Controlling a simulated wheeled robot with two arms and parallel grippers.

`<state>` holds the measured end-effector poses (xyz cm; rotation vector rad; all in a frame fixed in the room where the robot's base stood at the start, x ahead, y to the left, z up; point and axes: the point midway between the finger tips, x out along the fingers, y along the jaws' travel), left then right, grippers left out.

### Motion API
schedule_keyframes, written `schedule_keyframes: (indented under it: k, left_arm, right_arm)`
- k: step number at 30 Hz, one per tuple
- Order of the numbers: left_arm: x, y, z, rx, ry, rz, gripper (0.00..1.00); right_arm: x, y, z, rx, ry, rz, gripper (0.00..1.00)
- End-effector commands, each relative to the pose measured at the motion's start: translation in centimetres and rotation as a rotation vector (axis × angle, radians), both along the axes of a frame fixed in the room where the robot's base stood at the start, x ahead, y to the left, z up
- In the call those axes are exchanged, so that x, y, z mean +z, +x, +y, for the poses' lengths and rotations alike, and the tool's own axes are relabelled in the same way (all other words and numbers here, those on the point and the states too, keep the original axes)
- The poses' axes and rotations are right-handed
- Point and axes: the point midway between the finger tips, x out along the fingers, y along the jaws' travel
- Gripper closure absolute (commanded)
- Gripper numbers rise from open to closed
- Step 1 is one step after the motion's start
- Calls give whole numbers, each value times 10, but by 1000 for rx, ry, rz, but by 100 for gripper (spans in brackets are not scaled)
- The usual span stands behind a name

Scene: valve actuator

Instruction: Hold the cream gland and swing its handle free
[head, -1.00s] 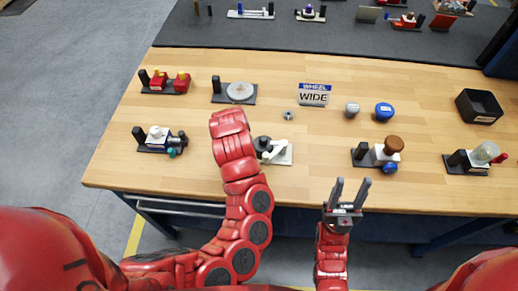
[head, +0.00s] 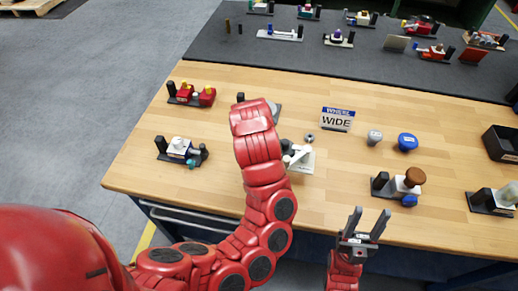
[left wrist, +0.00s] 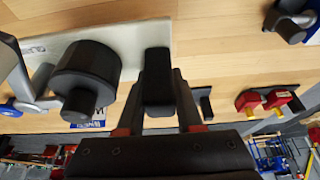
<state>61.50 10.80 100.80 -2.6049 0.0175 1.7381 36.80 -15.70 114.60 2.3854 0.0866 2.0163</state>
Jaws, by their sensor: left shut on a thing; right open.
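The cream gland (head: 305,163) is a fixture near the front edge of the table, with a pale base plate, dark parts and a white handle (head: 297,155). My left arm hides part of it in the head view. In the left wrist view its pale plate (left wrist: 125,36) carries a black cylinder (left wrist: 88,70) and a black upright post (left wrist: 157,75). My left gripper (left wrist: 160,85) is shut on this post, one finger on each side. The left gripper is hidden in the head view.
A brown-knobbed fixture (head: 410,180) stands to the right. A white fixture (head: 179,148) and a red one (head: 193,93) are at left.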

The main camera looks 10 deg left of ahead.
Motion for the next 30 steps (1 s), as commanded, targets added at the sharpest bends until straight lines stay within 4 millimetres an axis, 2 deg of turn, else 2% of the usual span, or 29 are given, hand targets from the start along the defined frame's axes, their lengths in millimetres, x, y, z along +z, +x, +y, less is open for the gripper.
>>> schedule_keyframes:
  k: [6,9,21,30]
  left_arm:
    - [-43,-1,1,1,1,6,100]
    - [-55,-1,0,1,-2,3,100]
    - [-73,-1,0,1,-5,2,100]
    - [-76,0,0,2,-4,-2,100]
  right_arm:
    - [0,0,0,0,0,0,50]
    - [0,0,0,0,0,0,50]
    - [0,0,0,0,0,0,50]
    - [0,0,0,0,0,0,50]
